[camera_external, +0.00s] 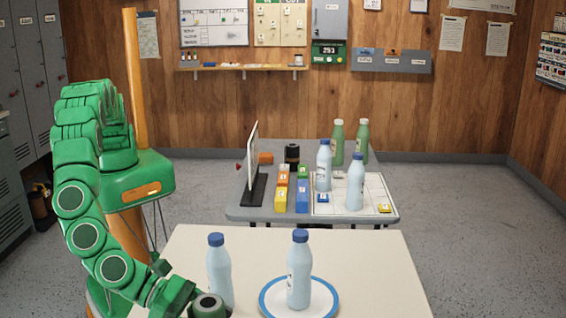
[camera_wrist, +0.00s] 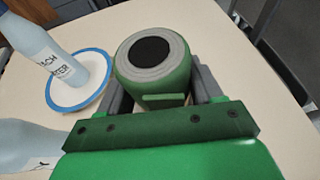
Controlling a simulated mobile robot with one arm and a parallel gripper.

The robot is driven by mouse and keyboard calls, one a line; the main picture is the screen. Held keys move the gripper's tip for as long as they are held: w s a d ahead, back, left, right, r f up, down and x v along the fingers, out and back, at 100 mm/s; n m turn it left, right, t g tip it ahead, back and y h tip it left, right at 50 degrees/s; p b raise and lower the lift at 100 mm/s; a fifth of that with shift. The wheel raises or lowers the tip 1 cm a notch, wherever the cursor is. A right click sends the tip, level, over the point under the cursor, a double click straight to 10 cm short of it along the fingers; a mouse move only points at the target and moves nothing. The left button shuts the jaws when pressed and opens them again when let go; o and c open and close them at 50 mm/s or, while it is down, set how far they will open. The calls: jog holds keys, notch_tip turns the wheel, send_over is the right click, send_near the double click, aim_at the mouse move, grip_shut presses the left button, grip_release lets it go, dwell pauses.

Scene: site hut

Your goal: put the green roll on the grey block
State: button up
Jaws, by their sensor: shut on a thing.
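The green roll (camera_wrist: 176,75) has a pale grey end face with a dark round core. It sits between the two grey fingers of my gripper (camera_wrist: 160,84), which is shut on it. In the external view the roll (camera_external: 209,304) shows low at the front of the near table, at the end of my arm, with my gripper (camera_external: 190,300) at its left. I cannot tell whether the roll touches the table. I cannot make out the grey block in either view.
On the near table (camera_external: 370,260) a blue-capped bottle (camera_external: 218,270) stands close behind the roll. Another bottle (camera_external: 299,270) stands on a blue-rimmed plate (camera_external: 329,305) to the right. The far table (camera_external: 245,214) holds several bottles, coloured blocks and an upright panel (camera_external: 252,160).

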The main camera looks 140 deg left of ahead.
jog(key=shift+f, duration=0.15)
jog(key=o, duration=1.1)
jog(key=shift+o, duration=0.2)
